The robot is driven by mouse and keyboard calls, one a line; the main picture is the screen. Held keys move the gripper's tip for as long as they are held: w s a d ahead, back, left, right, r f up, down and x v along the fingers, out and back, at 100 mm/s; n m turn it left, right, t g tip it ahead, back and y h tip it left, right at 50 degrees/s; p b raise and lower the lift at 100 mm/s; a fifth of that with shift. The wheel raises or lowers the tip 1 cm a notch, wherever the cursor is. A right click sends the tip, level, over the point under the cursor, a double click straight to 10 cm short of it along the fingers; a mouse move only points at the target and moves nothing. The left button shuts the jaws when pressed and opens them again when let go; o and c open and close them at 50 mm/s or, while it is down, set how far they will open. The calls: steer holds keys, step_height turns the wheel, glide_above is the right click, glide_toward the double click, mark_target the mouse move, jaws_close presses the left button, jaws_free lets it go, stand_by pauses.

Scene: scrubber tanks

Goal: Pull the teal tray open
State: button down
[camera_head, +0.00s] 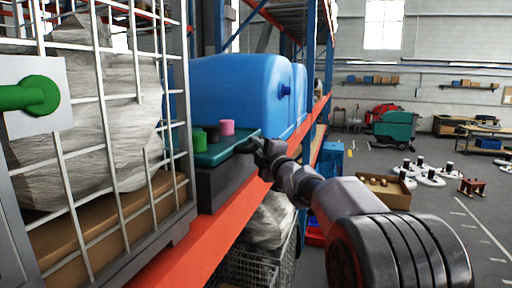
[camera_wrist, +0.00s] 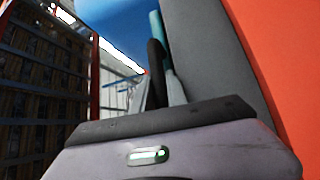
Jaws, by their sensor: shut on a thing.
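The teal tray (camera_head: 240,137) lies flat on top of a dark grey box (camera_head: 208,187) on the rack, beside the wire cage. A green, a dark and a pink cylinder (camera_head: 227,128) stand on it. A dark handle (camera_head: 245,147) is at its right end. My gripper (camera_head: 256,149) reaches in from the right and is shut at this handle; the fingers hide part of it. In the wrist view, the gripper (camera_wrist: 160,85) is around a dark upright piece, with a thin teal edge (camera_wrist: 157,28) just beyond. How far the tray is out is unclear.
A large blue tank (camera_head: 235,88) stands behind the tray. A wire cage (camera_head: 110,130) with wrapped goods and a green knob (camera_head: 38,95) is close on the left. The orange rack beam (camera_head: 215,235) runs below the box.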

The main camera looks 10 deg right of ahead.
stand_by(0.4)
steer(key=s+d+b, duration=0.1)
steer(key=s+d, duration=0.3)
steer(key=d, duration=0.3)
steer(key=s+d+b, duration=0.1)
steer(key=s+d, duration=0.3)
steer(key=d, duration=0.4)
steer(key=shift+s+d, duration=0.2)
steer(key=shift+s, duration=0.2)
steer(key=c, duration=1.3)
jaws_free()
steer(key=b+v, duration=0.4)
steer(key=v, duration=1.3)
steer(key=shift+s+d, duration=0.1)
steer(key=shift+s, duration=0.15)
